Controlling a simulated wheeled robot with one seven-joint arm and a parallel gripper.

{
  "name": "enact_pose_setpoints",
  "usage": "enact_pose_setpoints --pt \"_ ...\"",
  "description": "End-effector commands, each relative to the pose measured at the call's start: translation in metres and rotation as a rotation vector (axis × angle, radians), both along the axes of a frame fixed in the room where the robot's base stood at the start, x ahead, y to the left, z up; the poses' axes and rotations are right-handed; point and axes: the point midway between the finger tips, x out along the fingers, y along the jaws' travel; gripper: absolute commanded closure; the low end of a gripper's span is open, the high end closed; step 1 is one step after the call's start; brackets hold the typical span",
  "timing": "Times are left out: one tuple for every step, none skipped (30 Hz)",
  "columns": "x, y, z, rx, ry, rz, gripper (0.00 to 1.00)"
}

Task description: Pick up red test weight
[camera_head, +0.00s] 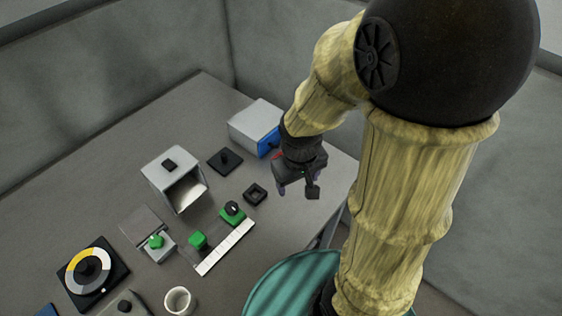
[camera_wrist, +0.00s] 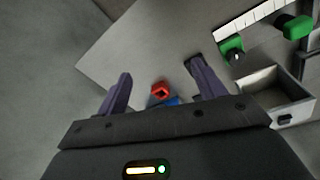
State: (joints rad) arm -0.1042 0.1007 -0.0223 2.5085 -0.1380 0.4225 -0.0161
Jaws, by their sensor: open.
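The red test weight (camera_wrist: 160,91) is a small red block with a dark top, seen in the wrist view between my fingers and slightly nearer the palm than their tips. A blue surface (camera_wrist: 170,101) shows right behind it; I cannot tell if they touch. My gripper (camera_wrist: 161,68) is open, with purple fingers either side of the weight in the picture and nothing held. In the head view my gripper (camera_head: 297,191) hangs over the right part of the table, beside the white box with a blue front (camera_head: 267,141). A small red patch (camera_head: 278,155) shows at the gripper's edge, mostly hidden.
A dark square socket (camera_head: 255,194), a black knobbed plate (camera_head: 225,160) and an open white box (camera_head: 165,168) stand left of my gripper. The table's right edge is close. A cup (camera_head: 179,300) stands at the front.

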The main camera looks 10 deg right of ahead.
Motion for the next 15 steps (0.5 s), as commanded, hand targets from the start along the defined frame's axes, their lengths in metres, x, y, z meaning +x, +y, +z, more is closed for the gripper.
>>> enact_pose_setpoints --pt "0.002 0.006 -0.011 -0.041 0.054 0.093 0.31" --pt "0.003 0.008 -0.017 -0.07 0.086 0.152 0.31" --pt "0.004 0.011 -0.025 -0.114 0.13 0.236 0.31" --pt "0.006 0.012 -0.031 -0.149 0.164 0.301 0.31" --pt "0.008 0.014 -0.037 -0.186 0.196 0.366 0.31" --pt "0.011 0.016 -0.044 -0.238 0.237 0.451 0.31" --pt "0.014 0.018 -0.049 -0.279 0.267 0.515 0.31" --pt "0.016 0.019 -0.055 -0.32 0.297 0.579 0.31" --pt "0.021 0.021 -0.061 -0.378 0.335 0.663 0.31" --pt "0.025 0.023 -0.066 -0.423 0.362 0.724 0.31" --pt "0.029 0.025 -0.071 -0.47 0.387 0.787 0.31" --pt "0.035 0.029 -0.076 -0.535 0.42 0.87 0.31" --pt "0.04 0.032 -0.08 -0.586 0.443 0.932 0.31" --pt "0.046 0.035 -0.084 -0.638 0.465 0.991 0.31" --pt "0.053 0.04 -0.089 -0.711 0.491 1.07 0.31"
